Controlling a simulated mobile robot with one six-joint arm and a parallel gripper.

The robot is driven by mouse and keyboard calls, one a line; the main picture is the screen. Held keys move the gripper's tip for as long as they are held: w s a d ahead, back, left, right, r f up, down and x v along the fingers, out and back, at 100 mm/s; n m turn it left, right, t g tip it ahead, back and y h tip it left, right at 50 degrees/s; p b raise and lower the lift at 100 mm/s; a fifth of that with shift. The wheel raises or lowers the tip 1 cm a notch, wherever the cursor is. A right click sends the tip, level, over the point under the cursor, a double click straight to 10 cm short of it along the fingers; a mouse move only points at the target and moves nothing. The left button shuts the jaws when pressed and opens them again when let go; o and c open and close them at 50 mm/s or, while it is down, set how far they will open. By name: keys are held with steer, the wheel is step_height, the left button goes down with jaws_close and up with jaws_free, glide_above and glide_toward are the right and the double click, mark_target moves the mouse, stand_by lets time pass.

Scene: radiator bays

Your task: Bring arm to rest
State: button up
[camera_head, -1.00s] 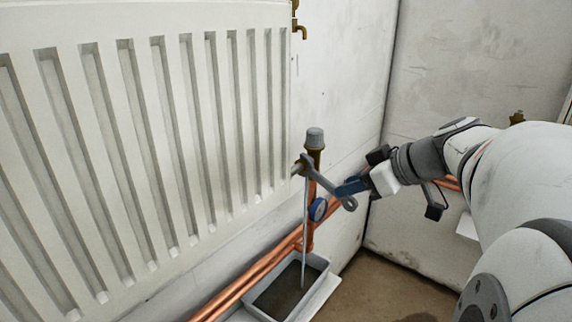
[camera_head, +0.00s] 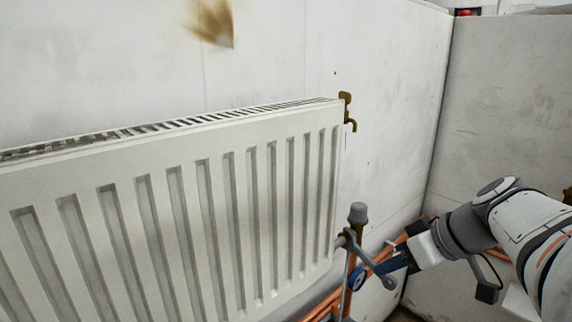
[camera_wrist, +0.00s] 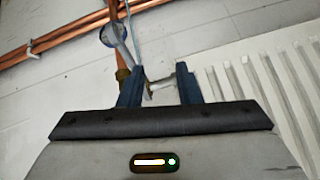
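My gripper (camera_head: 388,265) is at the lower right in the head view, beside a grey spanner (camera_head: 368,258). The spanner's upper end is at the fitting on the radiator's lower right corner. In the wrist view my gripper (camera_wrist: 158,78) has its two blue fingers apart, and a metal fitting (camera_wrist: 158,86) shows in the gap beyond them. The spanner also shows in the wrist view (camera_wrist: 126,48), just outside the left finger. I see nothing clamped between the fingers.
A white radiator (camera_head: 230,215) fills the left, with a brass tap (camera_head: 348,110) at its top corner. A grey-capped valve (camera_head: 357,215), a blue-rimmed gauge (camera_head: 358,279), a thin stream (camera_head: 346,270) and copper pipes (camera_head: 322,306) lie close to my gripper.

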steer(key=s+a+r+m+g+h+p, duration=0.1)
steer(key=s+a+r+m+h+p, duration=0.1)
steer(key=r+p, duration=0.5)
steer(key=s+a+r+m+g+h+p, duration=0.2)
steer(key=s+r+p, duration=0.5)
steer(key=p, duration=1)
steer(key=shift+a+r+m+h, duration=0.35)
steer(key=shift+a+m+h, duration=0.2)
steer(key=shift+m+h, duration=0.4)
steer(key=shift+f, duration=0.1)
